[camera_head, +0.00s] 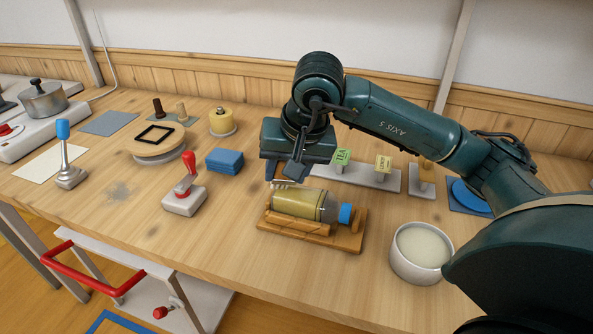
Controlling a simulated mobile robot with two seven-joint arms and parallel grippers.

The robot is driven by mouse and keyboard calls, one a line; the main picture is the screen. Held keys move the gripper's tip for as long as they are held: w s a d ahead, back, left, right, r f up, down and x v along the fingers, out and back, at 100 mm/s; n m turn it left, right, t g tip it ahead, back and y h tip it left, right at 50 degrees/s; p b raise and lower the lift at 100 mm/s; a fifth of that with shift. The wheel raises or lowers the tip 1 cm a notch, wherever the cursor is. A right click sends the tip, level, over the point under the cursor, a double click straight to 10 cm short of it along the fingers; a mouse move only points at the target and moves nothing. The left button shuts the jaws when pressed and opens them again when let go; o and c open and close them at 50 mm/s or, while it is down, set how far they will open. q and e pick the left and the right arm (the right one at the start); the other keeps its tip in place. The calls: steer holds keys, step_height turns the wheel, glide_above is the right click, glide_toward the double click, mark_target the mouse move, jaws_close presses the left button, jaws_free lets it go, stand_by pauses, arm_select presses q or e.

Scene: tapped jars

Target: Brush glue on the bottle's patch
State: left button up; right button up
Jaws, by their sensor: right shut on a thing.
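The bottle (298,204) lies on its side on a wooden cradle (345,244), with its blue cap (346,214) to the right. It looks clear with a yellowish body or contents. I cannot make out the patch clearly. My right gripper (283,172) is above the bottle's left end, shut on a brush (281,185). Only the brush's pale bristles show, just over the bottle's upper left side. I cannot tell whether they touch it. A white pot (419,271) of pale glue stands to the right of the cradle. My left gripper is out of view.
A red-handled stamp (187,186), a blue block stack (225,161) and a blue-handled tool (67,160) stand at left. A rack with labelled blocks (360,177) is behind the bottle. Bare wood lies in front of the cradle.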

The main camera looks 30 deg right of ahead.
stand_by(0.3)
